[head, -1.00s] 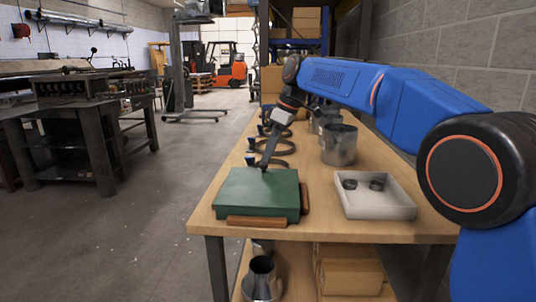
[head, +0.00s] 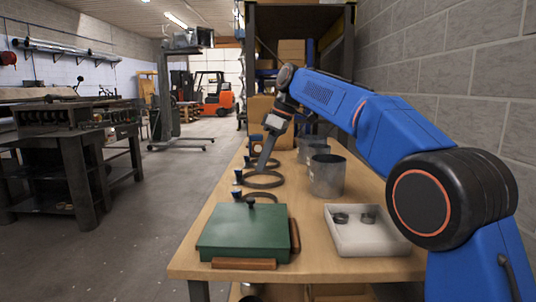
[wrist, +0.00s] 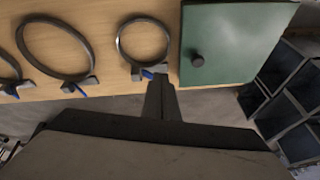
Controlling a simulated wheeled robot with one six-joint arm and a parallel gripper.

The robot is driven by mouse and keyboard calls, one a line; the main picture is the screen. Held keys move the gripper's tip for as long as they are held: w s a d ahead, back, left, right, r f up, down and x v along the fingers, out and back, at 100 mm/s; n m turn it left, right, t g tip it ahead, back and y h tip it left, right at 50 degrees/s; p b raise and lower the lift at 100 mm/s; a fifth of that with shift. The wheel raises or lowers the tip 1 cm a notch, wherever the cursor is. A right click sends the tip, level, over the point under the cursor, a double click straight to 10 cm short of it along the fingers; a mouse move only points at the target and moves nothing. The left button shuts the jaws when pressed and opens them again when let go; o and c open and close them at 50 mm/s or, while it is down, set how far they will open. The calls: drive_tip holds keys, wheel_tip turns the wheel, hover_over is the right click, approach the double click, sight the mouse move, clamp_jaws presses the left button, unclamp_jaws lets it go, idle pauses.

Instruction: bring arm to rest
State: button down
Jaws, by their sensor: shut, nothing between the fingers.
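My gripper (head: 262,165) is shut and empty in the head view, held above the wooden table behind the green lidded box. It also shows in the wrist view (wrist: 161,90), its fingers together near the table edge. My blue arm reaches in from the right of the head view.
The green box (head: 244,232) with a dark knob stands at the table's (head: 306,240) front left. Ring clamps with blue handles (head: 264,179) lie along the left side. Metal duct pieces (head: 327,176) stand mid-table. A white tray (head: 383,239) holds two dark rings. A forklift (head: 219,95) is far back.

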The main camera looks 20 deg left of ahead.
drive_tip(key=d+r+m+t, duration=0.1)
drive_tip(key=d+r+m, duration=0.1)
drive_tip(key=d, duration=0.7)
drive_tip(key=d+r+m+t, duration=0.1)
drive_tip(key=d+r+m, duration=0.15)
drive_tip(key=d, duration=0.55)
drive_tip(key=s+d+f+m+t+h, duration=0.1)
drive_tip(key=s+d+f+m, duration=0.2)
drive_tip(key=s+d, duration=0.4)
drive_tip(key=s+d+f+m+t, duration=0.1)
drive_tip(key=s+d+f+m, duration=0.3)
drive_tip(key=d, duration=0.6)
drive_tip(key=s+d+f+m+h, duration=0.1)
drive_tip(key=s+d+f+m, duration=0.1)
drive_tip(key=s+d+f, duration=0.3)
drive_tip(key=s+d+f+m+t+h, duration=0.1)
drive_tip(key=s+d+f+m, duration=0.1)
drive_tip(key=s+d+f, duration=0.4)
drive_tip(key=s+d+f+m+t+h, duration=0.1)
drive_tip(key=s+d+f, duration=0.5)
drive_tip(key=s+f, duration=0.6)
drive_tip(key=s+m, duration=0.1)
drive_tip(key=s, duration=0.2)
drive_tip(key=shift+f, duration=0.2)
